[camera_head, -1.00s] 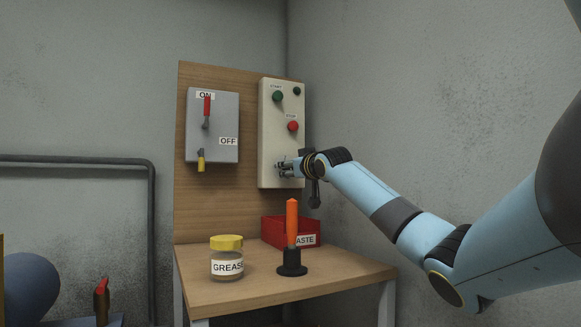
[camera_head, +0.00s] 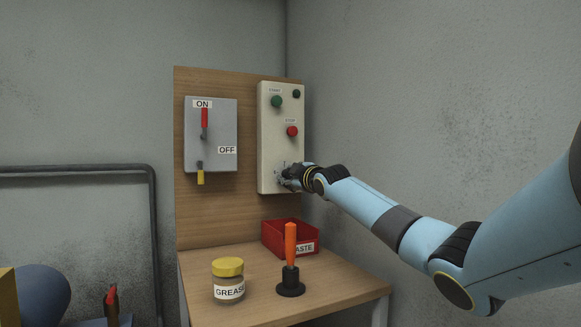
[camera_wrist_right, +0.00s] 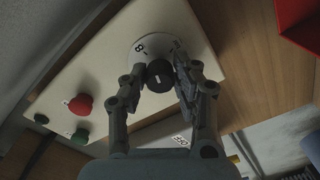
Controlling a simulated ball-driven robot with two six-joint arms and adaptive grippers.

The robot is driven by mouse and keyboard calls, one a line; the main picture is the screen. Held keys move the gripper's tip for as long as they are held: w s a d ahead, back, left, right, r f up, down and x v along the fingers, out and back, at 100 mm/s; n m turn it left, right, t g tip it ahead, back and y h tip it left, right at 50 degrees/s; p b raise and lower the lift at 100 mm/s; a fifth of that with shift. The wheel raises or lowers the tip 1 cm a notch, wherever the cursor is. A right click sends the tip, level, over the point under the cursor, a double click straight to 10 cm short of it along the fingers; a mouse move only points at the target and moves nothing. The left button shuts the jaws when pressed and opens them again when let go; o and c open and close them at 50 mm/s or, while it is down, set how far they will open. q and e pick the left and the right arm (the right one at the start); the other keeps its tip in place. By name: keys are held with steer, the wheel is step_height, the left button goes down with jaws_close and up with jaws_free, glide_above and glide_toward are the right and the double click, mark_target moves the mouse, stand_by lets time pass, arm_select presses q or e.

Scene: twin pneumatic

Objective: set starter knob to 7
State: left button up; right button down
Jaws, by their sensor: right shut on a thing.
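The starter box is a pale panel (camera_head: 280,140) on the wooden board, with a green START button (camera_head: 276,102) and a red STOP button (camera_head: 292,131). My right gripper (camera_head: 288,178) is at its lower part and covers the knob in the head view. In the right wrist view the black starter knob (camera_wrist_right: 158,79) sits on a round white dial (camera_wrist_right: 147,42) between the fingers of my right gripper (camera_wrist_right: 160,72), which is shut on it. An 8 shows on the dial; the other marks and the pointer's exact setting are unclear. My left gripper is not in view.
A grey switch box (camera_head: 212,150) with a red lever is left of the panel. Below, the table (camera_head: 250,308) holds a grease jar (camera_head: 228,280), an orange-handled tool (camera_head: 290,250) and a red waste bin (camera_head: 283,243).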

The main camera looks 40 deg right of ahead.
steer(key=shift+n+p, duration=0.9)
steer(key=shift+n, duration=1.9)
steer(key=shift+f, duration=0.1)
